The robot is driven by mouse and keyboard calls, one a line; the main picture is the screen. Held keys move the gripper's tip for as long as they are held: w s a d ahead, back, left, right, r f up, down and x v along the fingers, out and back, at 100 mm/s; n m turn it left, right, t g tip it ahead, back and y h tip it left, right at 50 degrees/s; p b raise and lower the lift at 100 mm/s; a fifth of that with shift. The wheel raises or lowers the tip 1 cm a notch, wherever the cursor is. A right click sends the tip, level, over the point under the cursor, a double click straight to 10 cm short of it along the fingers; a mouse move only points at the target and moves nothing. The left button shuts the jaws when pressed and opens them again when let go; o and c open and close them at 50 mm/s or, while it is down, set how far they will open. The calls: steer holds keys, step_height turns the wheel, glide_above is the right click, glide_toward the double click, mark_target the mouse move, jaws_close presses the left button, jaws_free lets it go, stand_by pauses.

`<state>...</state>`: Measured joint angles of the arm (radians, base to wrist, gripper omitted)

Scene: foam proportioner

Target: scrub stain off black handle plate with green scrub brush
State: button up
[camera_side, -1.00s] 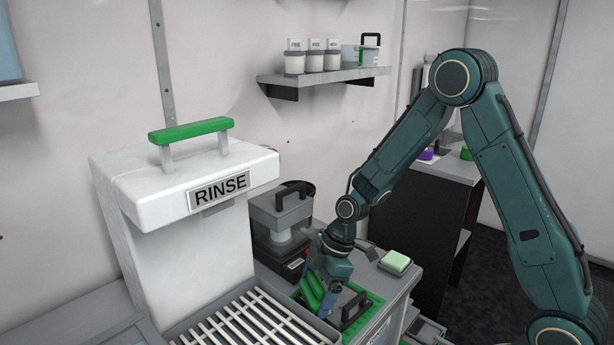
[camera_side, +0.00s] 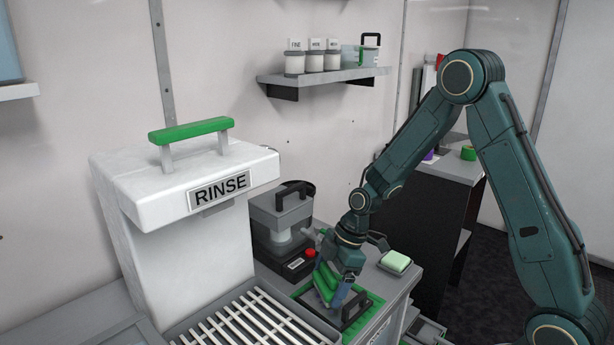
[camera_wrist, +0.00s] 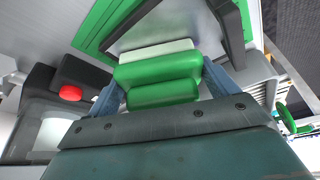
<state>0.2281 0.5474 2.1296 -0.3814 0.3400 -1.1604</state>
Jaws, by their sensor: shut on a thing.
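My gripper (camera_side: 338,285) is shut on the green scrub brush (camera_side: 325,280). In the wrist view the brush (camera_wrist: 158,75) sits between my blue fingers, with a pale strip along its far edge. The black handle plate (camera_side: 354,308) lies in a green-edged tray (camera_side: 376,299) on the counter. In the wrist view its black handle (camera_wrist: 228,30) stands at the upper right, beside the brush. The brush is over the plate's left part; I cannot tell whether it touches. No stain can be made out.
The white RINSE station (camera_side: 190,185) and its slatted rack (camera_side: 250,325) stand at the left. A grey machine with a red button (camera_side: 310,253) is behind the tray. A pale green sponge (camera_side: 395,261) lies on the counter to the right.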

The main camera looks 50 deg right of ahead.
steer(key=shift+s+a+f, duration=0.1)
steer(key=shift+s+f, duration=0.1)
steer(key=shift+s, duration=0.65)
steer(key=shift+w+a+r, duration=0.1)
steer(key=shift+a, duration=1.95)
steer(key=shift+w+d+r, duration=0.1)
steer(key=shift+d+r, duration=0.05)
steer(key=shift+d, duration=0.05)
steer(key=shift+d, duration=1.9)
steer(key=shift+r, duration=2.95)
